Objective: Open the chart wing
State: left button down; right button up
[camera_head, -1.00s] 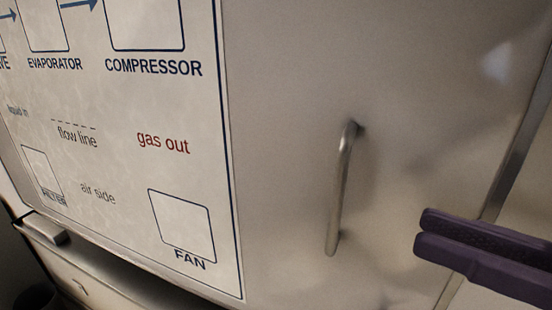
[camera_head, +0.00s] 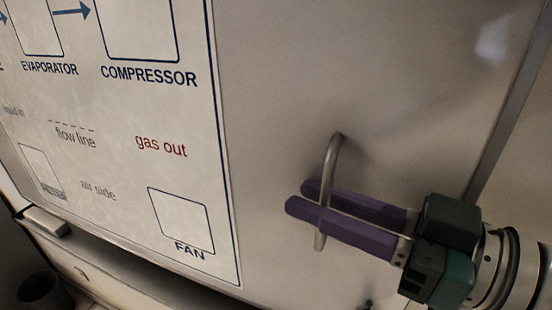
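The chart wing is a large pale panel (camera_head: 275,60) with a printed chart (camera_head: 110,115) on its left part. A thin metal bar handle (camera_head: 333,160) stands upright on the plain part to the right of the chart. My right gripper (camera_head: 297,197) reaches in from the right with its two purple fingers across the lower half of the handle. The bar passes between the fingers, in front of the upper one and behind the lower one. Whether they press on the bar I cannot tell. The panel lies flat, with no gap seen. My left gripper is not in view.
A metal edge (camera_head: 505,120) runs down the right side of the panel. Below the chart are a ledge with a small block (camera_head: 45,222) and a dark round bin (camera_head: 38,288) at the lower left. The panel face above the handle is clear.

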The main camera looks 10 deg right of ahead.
grip_shut()
dwell(1.4)
